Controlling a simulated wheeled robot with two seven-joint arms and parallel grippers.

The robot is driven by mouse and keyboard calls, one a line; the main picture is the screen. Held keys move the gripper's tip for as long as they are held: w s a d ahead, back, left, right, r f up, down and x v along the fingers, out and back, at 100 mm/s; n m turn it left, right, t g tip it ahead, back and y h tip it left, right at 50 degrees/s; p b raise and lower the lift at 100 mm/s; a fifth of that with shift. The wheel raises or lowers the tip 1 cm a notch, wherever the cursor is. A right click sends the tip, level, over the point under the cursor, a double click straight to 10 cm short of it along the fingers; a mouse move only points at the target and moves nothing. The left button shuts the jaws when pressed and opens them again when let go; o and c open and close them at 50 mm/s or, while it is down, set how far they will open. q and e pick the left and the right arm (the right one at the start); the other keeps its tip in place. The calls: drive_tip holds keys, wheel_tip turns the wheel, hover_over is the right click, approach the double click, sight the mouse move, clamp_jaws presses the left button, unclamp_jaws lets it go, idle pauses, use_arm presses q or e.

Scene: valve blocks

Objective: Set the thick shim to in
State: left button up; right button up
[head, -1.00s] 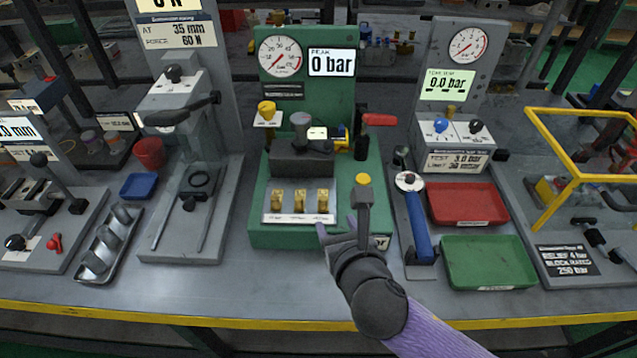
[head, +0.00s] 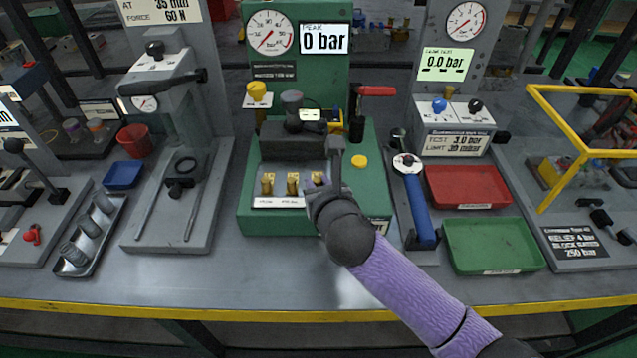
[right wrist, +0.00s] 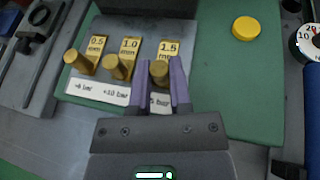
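The thick shim is the brass tab marked 1.5 mm, with a brass knob (right wrist: 159,72), rightmost of three on the green test stand (head: 375,195). In the right wrist view the 1.0 mm shim (right wrist: 116,67) and the 0.5 mm shim (right wrist: 80,62) stand to its left, at about the same depth. My right gripper (right wrist: 160,64) has its purple fingers on either side of the thick shim's knob. The fingers look open, with slight gaps beside the knob. In the head view my right gripper (head: 329,182) partly hides that shim. My left gripper is not in view.
A yellow button (head: 360,161) lies just right of the shims. A dark block (head: 292,147) stands behind them.

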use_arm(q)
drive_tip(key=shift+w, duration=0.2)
use_arm(e)
clamp_jaws()
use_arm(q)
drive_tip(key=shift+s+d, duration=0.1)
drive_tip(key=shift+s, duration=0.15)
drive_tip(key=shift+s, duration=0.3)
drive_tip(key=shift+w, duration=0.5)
